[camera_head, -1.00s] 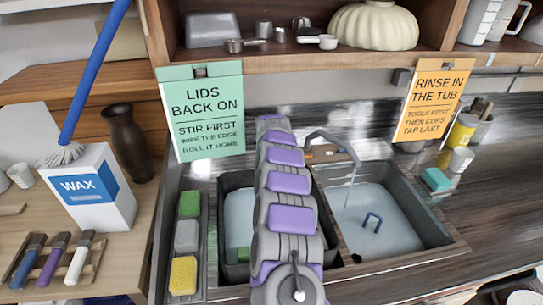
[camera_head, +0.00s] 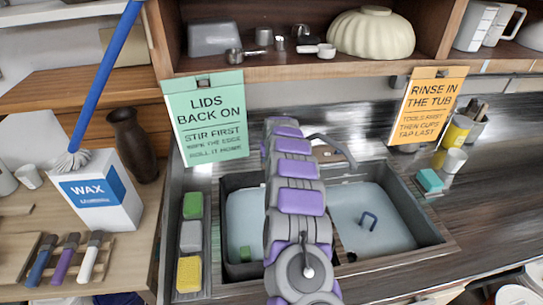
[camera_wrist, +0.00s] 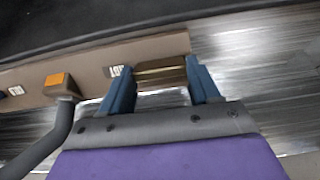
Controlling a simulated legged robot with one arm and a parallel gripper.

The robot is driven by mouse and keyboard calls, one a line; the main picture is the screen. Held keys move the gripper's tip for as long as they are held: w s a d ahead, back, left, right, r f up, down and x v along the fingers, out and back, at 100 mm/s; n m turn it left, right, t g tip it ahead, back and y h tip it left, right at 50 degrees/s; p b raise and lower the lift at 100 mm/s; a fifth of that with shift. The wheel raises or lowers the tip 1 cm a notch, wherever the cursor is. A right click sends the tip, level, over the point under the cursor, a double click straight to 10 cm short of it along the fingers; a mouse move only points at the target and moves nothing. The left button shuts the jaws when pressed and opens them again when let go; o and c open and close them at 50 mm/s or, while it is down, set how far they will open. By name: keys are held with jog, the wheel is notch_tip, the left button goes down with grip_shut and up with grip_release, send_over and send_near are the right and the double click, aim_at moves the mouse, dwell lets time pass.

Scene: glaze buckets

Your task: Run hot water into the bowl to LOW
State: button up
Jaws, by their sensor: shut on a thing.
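The sink has a right bowl (camera_head: 425,226) and a left bowl (camera_head: 226,190), both holding pale bluish water. The grey tap spout (camera_head: 335,146) reaches over the right bowl. No stream shows under it. In the wrist view the spout (camera_wrist: 58,130) is at left, beside a beige panel (camera_wrist: 95,62) with an orange square (camera_wrist: 60,80) and small labels too blurred to read surely. My gripper (camera_wrist: 162,80) is shut on a brass-coloured tap handle (camera_wrist: 160,74) at that panel. In the head view my arm hides the gripper and handle. No LOW mark is readable.
Sponges (camera_head: 191,236) lie in a tray at left. A wax box (camera_head: 98,190) stands farther left. A teal block (camera_head: 429,180) and cups are at right. A shelf (camera_head: 290,70) overhangs the sink.

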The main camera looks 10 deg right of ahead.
jog(key=shift+w+r, duration=0.1)
jog(key=shift+r, duration=0.05)
jog(key=o, duration=1.1)
jog(key=shift+c, duration=0.2)
jog(key=p+v, duration=0.2)
jog(key=v, duration=1.5)
jog(key=shift+a, duration=0.1)
